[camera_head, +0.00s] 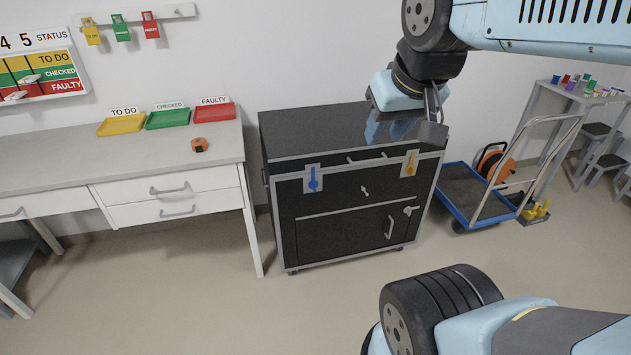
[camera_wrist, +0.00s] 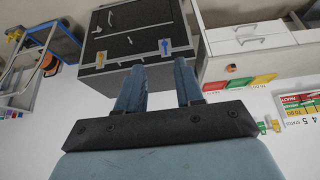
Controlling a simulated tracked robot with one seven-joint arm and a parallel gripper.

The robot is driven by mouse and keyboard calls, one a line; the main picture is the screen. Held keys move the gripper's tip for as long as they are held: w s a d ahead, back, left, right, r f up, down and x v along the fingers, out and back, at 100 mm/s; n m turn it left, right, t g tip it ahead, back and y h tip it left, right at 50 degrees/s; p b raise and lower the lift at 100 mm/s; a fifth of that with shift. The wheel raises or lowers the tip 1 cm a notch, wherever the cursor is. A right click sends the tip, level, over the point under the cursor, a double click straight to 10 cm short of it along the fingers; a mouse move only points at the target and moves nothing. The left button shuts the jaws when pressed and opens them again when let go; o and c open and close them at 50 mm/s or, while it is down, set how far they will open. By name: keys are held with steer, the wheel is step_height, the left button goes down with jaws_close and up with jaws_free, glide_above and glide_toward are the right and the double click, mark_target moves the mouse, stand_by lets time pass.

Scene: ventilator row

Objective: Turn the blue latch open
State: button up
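The blue latch (camera_head: 313,180) is on a silver plate at the upper left of the black cabinet's front (camera_head: 340,222). Its lever looks roughly upright. It also shows in the wrist view (camera_wrist: 164,47), above the gap between my fingers. My gripper (camera_head: 387,128) is above the cabinet's top, to the right of the blue latch and apart from it. In the wrist view its two blue fingers (camera_wrist: 159,74) are spread with nothing between them, so it is open.
A yellow latch (camera_head: 410,164) sits at the cabinet's upper right, with handles and a small lever on its front. A white bench (camera_head: 110,180) with trays stands left. A blue trolley (camera_head: 447,202) stands right. The floor before the cabinet is clear.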

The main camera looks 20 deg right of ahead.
mark_target(315, 186)
steer(key=w+d+f+t, duration=0.1)
steer(key=w+f, duration=0.2)
steer(key=w, duration=0.8)
steer(key=w+f+t, duration=0.2)
steer(key=w, duration=0.8)
steer(key=w+f+t, duration=0.3)
steer(key=w+f, duration=1)
steer(key=w, duration=0.3)
steer(key=w+f+t, duration=0.2)
steer(key=w+f, duration=0.1)
steer(key=f, duration=0.5)
steer(key=w+f+t, duration=0.1)
steer(key=w+f, duration=0.1)
steer(key=f, duration=0.7)
steer(key=s+f+t, duration=0.2)
steer(key=s+f, duration=0.2)
steer(key=f, duration=0.4)
steer(key=s+f+t, duration=0.1)
steer(key=s+f, duration=0.2)
steer(key=f, duration=0.4)
steer(key=w, duration=1.3)
steer(key=shift+w+f, duration=0.2)
steer(key=shift+w, duration=0.1)
steer(key=shift+c, duration=0.2)
